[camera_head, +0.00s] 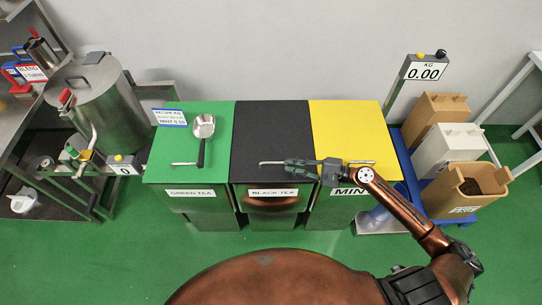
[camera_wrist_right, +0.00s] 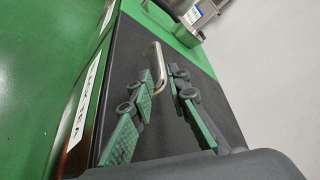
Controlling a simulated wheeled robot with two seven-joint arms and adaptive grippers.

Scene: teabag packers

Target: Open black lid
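The black lid (camera_head: 272,130) lies flat and closed on the middle bin, labelled BLACK TEA. It also fills much of the right wrist view (camera_wrist_right: 192,140). Its metal handle (camera_head: 270,163) runs along the front part of the lid and shows in the wrist view (camera_wrist_right: 155,57). My right gripper (camera_head: 290,164) is low over the right part of the handle. In the wrist view its two green-padded fingers (camera_wrist_right: 163,76) are apart, with the handle's near end appearing between them; contact is not clear. My left gripper is not in view.
The green lid (camera_head: 219,150) on the left bears a metal scoop (camera_head: 204,127). The yellow lid (camera_head: 345,122) is on the right, under my right arm. A scale display (camera_head: 423,71) and small bins (camera_head: 450,145) stand further right. A steel container (camera_head: 100,105) stands left.

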